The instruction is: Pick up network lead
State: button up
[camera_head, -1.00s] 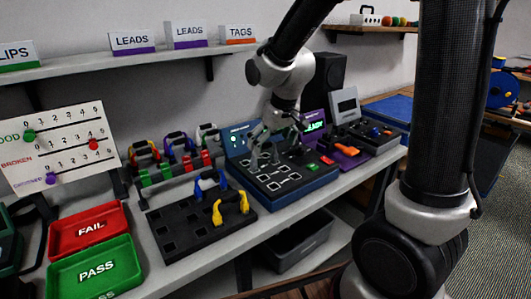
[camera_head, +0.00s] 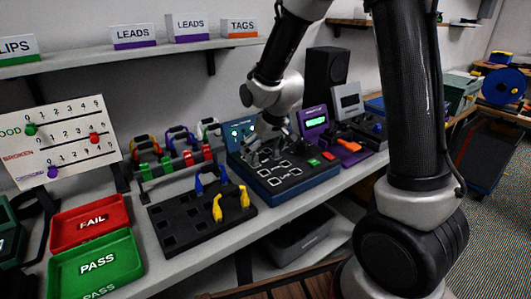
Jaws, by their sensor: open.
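My gripper (camera_head: 262,152) is open, low over the left part of the blue-framed tester box (camera_head: 318,178) with its black top. I see no lead clearly between its fingers. A blue lead (camera_head: 210,182) and a yellow lead (camera_head: 232,203) stand as loops in the black slotted tray (camera_head: 172,243), left of my gripper. More looped leads, red-yellow (camera_head: 148,147), blue-purple (camera_head: 180,138) and white-green (camera_head: 208,128), stand at the rack behind. I cannot tell which one is the network lead.
A red FAIL tray (camera_head: 88,226) and a green PASS tray (camera_head: 97,265) lie at the left. A purple device (camera_head: 345,150) stands right of the tester. A counting board (camera_head: 62,142) is at the left, below a shelf (camera_head: 100,62). A dark bin (camera_head: 302,236) sits underneath.

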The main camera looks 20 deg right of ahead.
jog(key=shift+c, duration=0.4)
jog(key=c, duration=0.8)
jog(key=shift+c, duration=0.2)
jog(key=shift+r, duration=0.1)
notch_tip(320, 180, up, 13)
